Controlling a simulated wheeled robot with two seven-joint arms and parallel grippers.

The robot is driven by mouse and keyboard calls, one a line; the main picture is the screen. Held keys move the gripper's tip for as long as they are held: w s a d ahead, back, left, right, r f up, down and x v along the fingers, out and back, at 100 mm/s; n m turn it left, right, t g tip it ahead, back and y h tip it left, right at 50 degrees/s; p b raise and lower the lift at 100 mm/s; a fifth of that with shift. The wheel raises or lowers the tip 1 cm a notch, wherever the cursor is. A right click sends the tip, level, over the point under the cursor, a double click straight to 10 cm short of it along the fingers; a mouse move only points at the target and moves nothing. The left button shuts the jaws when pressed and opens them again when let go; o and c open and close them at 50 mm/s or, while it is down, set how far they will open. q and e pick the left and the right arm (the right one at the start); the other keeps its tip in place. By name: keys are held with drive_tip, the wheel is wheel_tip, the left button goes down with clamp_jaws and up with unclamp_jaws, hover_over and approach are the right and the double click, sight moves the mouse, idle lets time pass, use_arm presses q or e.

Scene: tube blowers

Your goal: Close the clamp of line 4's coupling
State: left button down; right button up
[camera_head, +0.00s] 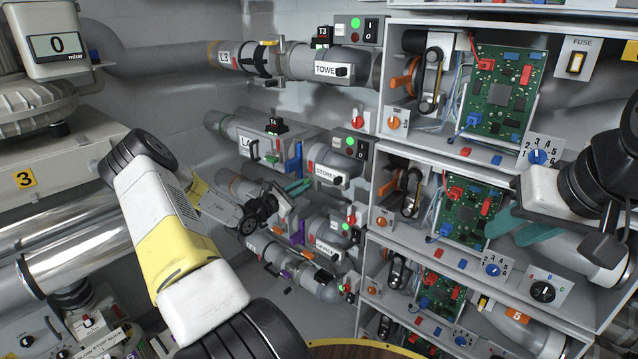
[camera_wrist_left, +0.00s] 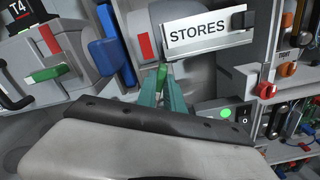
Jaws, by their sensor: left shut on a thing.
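Line 4's pipe, labelled L4 (camera_head: 247,146), meets the STORES pipe (camera_head: 331,175) at a coupling beside a blue ring (camera_head: 295,165). My left gripper (camera_head: 298,187) reaches just below the coupling. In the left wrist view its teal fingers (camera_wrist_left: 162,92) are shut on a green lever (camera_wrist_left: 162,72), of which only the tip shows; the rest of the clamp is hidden. Another green handle (camera_wrist_left: 48,73) is on the pipe fitting to the left. My right gripper (camera_head: 518,226) is empty, its teal fingers apart, before the shelves.
The T4 box (camera_head: 277,126) sits above line 4. The L3 pipe (camera_head: 225,58) runs above and another line (camera_head: 262,246) below. Shelves with green circuit boards (camera_head: 502,92) and knobs stand at the right.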

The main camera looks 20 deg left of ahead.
use_arm(q)
drive_tip(key=m, duration=1.2)
drive_tip(key=shift+f+m, duration=0.3)
idle(0.3)
drive_tip(key=c, duration=1.5)
unclamp_jaws()
drive_tip(key=shift+d, duration=0.1)
drive_tip(key=shift+o, duration=0.2)
drive_tip(key=shift+s, duration=0.15)
drive_tip(key=v, duration=0.7)
drive_tip(key=shift+s, duration=0.3)
